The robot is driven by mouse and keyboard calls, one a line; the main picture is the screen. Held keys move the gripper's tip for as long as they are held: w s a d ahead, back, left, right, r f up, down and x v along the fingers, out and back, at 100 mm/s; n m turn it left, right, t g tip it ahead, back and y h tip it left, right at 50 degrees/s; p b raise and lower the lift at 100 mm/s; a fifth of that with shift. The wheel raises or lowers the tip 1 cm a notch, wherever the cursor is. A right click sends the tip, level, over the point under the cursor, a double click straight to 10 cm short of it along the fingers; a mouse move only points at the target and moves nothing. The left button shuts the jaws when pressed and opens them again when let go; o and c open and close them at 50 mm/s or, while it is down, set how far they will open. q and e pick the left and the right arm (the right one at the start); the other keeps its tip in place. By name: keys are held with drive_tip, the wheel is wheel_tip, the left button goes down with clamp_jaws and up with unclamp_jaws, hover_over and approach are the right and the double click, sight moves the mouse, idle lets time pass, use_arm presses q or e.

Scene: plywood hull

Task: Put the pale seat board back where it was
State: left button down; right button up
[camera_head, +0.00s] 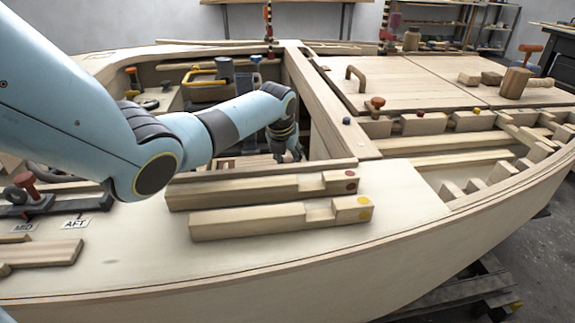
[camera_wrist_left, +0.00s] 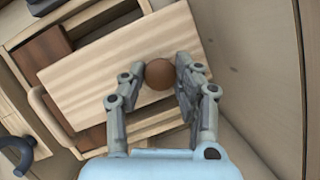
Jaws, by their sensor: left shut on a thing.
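The pale seat board (camera_wrist_left: 105,75) fills the middle of the left wrist view, with a round brown knob (camera_wrist_left: 158,74) on it. My left gripper (camera_wrist_left: 160,80) has its two fingers on either side of the knob and is shut on it. The board lies askew across a framed opening (camera_wrist_left: 28,22), with dark brown wood showing beside it; whether it touches the frame I cannot tell. In the head view my left gripper (camera_head: 288,150) reaches down into the hull well, and its fingertips and most of the board are hidden. My right gripper is not in view.
Two notched beams (camera_head: 255,222) lie on the near deck in front of the well. Hatch boards with a handle (camera_head: 356,76) and a mallet (camera_head: 516,80) are at the right.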

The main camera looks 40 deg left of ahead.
use_arm(q)
drive_tip(key=shift+f, duration=0.6)
drive_tip(key=shift+r, duration=0.15)
drive_tip(key=shift+f, duration=0.35)
drive_tip(key=shift+f+b, duration=0.25)
drive_tip(key=shift+b, duration=0.1)
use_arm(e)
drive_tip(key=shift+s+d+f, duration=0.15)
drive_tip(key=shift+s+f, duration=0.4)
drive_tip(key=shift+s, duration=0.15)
use_arm(q)
drive_tip(key=c, duration=1)
unclamp_jaws()
drive_tip(key=shift+o, duration=0.2)
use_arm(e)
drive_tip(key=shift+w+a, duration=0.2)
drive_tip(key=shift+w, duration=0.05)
